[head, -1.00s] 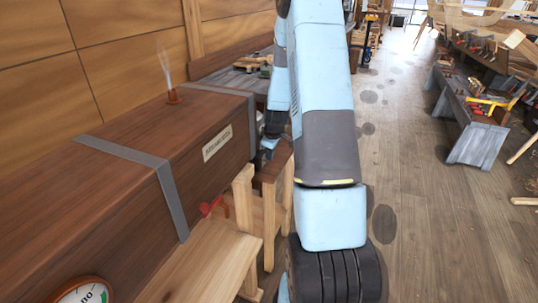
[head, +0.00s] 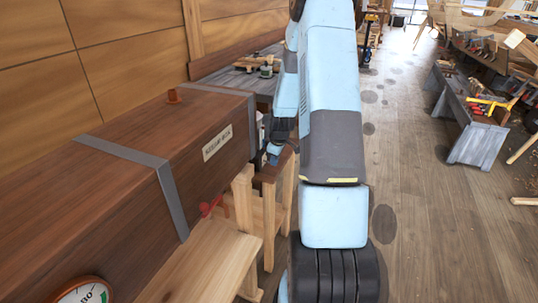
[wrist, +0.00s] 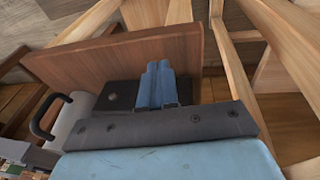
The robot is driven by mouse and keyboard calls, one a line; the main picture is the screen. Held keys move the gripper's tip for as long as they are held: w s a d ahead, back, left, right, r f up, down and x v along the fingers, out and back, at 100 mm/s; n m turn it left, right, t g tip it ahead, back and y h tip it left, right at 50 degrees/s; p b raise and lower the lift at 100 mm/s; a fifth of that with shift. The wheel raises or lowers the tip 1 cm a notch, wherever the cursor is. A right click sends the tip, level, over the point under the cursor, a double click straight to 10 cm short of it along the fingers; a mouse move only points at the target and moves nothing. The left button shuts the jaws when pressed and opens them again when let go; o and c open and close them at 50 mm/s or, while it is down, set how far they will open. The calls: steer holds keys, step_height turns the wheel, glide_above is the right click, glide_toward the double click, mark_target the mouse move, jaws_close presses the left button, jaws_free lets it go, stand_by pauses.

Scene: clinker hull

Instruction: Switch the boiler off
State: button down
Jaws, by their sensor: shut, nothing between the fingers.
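A long brown steam box (head: 120,185) with grey straps lies along the left in the head view. It has a pale label, and no steam shows at its small spout (head: 174,95). My gripper (head: 273,152) is beyond the box's near-right side, above a small brown board (head: 270,172). In the wrist view my blue fingers (wrist: 158,85) are together and empty in front of the brown board (wrist: 60,65). A grey-white object with a black handle (wrist: 48,115) shows at left; I cannot tell whether it is the boiler. No switch is clearly visible.
A round gauge (head: 85,291) is at the lower left. A red handle (head: 210,205) is near a light wooden trestle (head: 243,200). A grey bench with tools (head: 470,125) stands at right. The wooden floor (head: 425,215) between is mostly clear.

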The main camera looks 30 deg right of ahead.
steer(key=shift+s+d+f, duration=0.15)
steer(key=shift+s+f, duration=0.05)
steer(key=shift+f, duration=0.3)
steer(key=shift+r, duration=0.85)
steer(key=shift+s+r, duration=0.2)
steer(key=shift+r, duration=0.05)
steer(key=s+d+r, duration=0.3)
steer(key=s+r, duration=0.3)
steer(key=s, duration=0.2)
steer(key=s+d+r, duration=0.4)
steer(key=s+r, duration=0.3)
steer(key=s, duration=0.2)
steer(key=shift+d+r, duration=0.15)
